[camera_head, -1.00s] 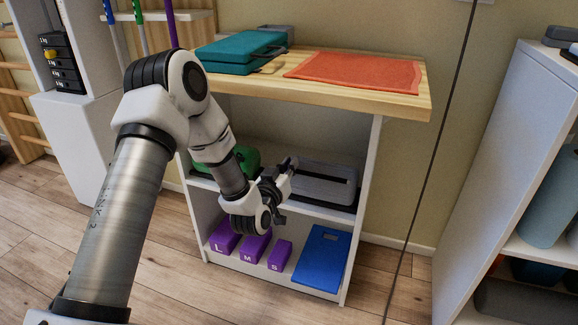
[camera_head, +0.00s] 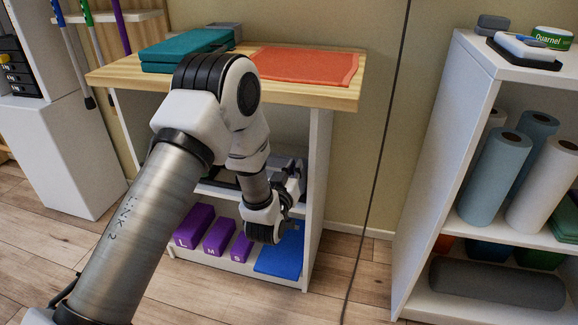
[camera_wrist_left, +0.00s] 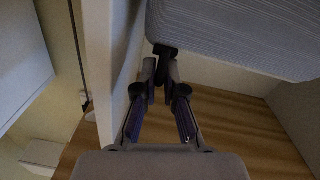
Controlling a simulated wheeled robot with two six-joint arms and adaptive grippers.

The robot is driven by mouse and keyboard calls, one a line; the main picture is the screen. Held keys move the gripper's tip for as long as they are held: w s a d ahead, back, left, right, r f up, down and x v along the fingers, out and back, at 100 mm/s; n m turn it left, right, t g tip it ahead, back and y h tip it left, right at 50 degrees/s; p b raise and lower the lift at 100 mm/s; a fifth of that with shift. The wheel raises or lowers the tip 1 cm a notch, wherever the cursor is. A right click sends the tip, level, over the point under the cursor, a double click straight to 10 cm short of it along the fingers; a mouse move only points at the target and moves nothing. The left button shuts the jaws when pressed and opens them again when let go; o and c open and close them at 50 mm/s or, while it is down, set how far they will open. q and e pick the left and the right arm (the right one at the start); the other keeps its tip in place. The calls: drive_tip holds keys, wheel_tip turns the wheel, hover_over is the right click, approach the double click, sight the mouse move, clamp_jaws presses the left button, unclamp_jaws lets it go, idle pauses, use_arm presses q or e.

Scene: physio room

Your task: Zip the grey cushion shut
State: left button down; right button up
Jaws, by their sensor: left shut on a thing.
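The grey ribbed cushion (camera_wrist_left: 235,32) fills the upper right of the left wrist view. In the head view the cushion (camera_head: 283,160) lies on the middle shelf of the wooden-topped unit, mostly hidden behind my left arm. My left gripper (camera_head: 291,190) is in front of the cushion's right end, near the unit's right side panel. In the wrist view my left gripper (camera_wrist_left: 163,75) is shut on a small dark zip pull (camera_wrist_left: 164,50) at the cushion's lower left corner. Most of the zip line is hidden. My right gripper is not in view.
The white side panel (camera_head: 318,190) stands close beside my gripper. A white shelf unit (camera_head: 450,150) stands right.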

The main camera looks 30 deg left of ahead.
use_arm(q)
drive_tip(key=shift+d, duration=0.15)
drive_tip(key=c, duration=1.4)
unclamp_jaws()
drive_tip(key=shift+o, duration=0.6)
drive_tip(key=shift+w+d+f, duration=0.1)
drive_tip(key=s+d, duration=0.2)
drive_tip(key=s, duration=1)
drive_tip(key=shift+d, duration=0.1)
